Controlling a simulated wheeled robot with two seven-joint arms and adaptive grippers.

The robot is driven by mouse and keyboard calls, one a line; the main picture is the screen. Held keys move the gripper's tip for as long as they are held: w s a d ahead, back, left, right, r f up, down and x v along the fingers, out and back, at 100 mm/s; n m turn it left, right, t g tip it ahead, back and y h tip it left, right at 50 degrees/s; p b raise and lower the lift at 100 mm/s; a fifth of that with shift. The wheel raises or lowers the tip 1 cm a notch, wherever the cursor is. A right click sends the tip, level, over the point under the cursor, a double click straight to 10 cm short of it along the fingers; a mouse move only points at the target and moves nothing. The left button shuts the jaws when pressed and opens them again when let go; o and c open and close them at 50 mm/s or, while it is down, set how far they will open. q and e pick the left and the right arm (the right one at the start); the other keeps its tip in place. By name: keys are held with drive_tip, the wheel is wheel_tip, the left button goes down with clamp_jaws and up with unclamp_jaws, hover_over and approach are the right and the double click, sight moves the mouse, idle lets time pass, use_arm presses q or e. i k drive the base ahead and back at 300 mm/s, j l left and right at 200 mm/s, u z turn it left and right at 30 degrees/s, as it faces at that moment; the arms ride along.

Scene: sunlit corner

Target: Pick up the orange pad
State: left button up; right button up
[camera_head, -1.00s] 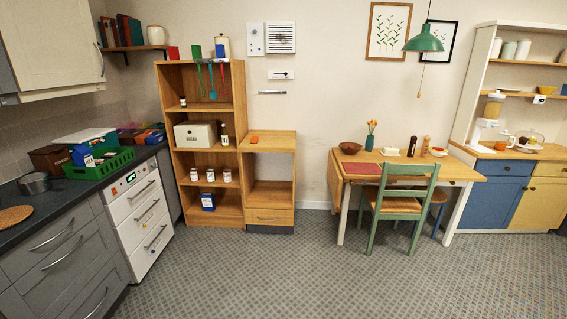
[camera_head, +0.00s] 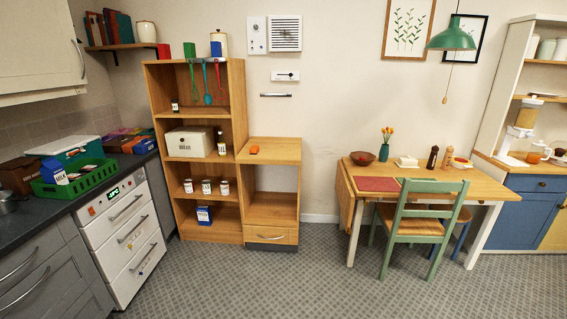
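The orange pad (camera_head: 254,150) is a small flat orange piece. It lies on the wooden top of the low cabinet (camera_head: 281,157), near its left side, against the tall shelf. Neither of my grippers shows in the head view. Nothing covers the pad.
A tall wooden shelf (camera_head: 238,136) stands left of the low cabinet. A table (camera_head: 455,199) with a green chair (camera_head: 409,229) stands to the right. A counter (camera_head: 37,223) with a green crate (camera_head: 96,180) runs along the left. The patterned floor (camera_head: 290,290) ahead is clear.

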sight(253, 150)
drive_tip(key=i+l+u, duration=0.2)
drive_tip(key=i, duration=0.4)
drive_tip(key=i+l+u, duration=0.1)
drive_tip(key=i+u, duration=0.15)
drive_tip(key=i, duration=0.35)
